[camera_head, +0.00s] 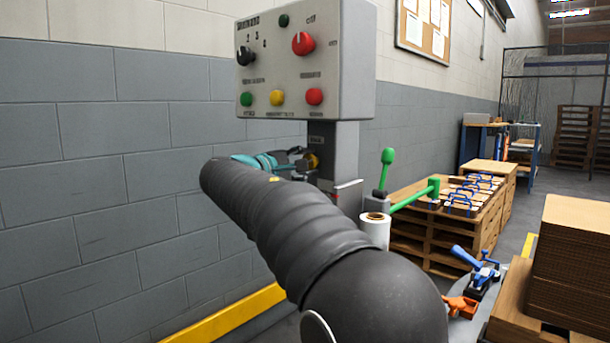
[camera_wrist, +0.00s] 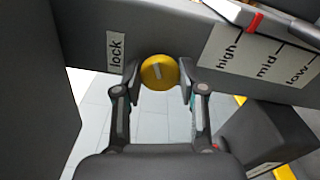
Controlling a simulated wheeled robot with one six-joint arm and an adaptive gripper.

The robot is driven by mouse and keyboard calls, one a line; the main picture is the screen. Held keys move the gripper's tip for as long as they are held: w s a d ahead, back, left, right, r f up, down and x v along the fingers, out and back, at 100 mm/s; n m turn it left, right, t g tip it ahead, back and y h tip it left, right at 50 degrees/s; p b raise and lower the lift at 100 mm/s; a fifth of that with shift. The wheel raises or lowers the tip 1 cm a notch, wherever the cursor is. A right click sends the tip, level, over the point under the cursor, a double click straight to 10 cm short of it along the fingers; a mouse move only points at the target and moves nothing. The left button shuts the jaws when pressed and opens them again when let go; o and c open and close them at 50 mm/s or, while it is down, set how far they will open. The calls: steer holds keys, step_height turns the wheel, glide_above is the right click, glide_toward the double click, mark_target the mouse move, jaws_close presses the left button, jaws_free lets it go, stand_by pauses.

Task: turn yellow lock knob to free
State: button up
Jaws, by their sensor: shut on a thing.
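The yellow lock knob (camera_wrist: 158,72) sits on a dark grey bar, with a pale line across its face that runs at a slight tilt from upright. A white label reading "lock" (camera_wrist: 116,51) is left of it. My gripper (camera_wrist: 159,78) has its two fingers on either side of the knob and is shut on it. In the head view, the gripper (camera_head: 303,158) is beside the grey post, and a bit of the yellow knob (camera_head: 313,161) shows at its tip. My arm covers much of the area below. I see no label reading "free".
A label with high, mid and low marks (camera_wrist: 262,55) is right of the knob, with a red-marked pointer (camera_wrist: 255,22) above. The control panel (camera_head: 305,60) is above the gripper. A green-handled lever (camera_head: 387,165) and a white roll (camera_head: 375,230) stand right of the post.

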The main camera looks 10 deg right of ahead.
steer(key=m+b, duration=0.1)
steer(key=m, duration=0.4)
stand_by(0.6)
steer(key=o, duration=1.1)
steer(key=shift+o, duration=0.2)
steer(key=v, duration=1.2)
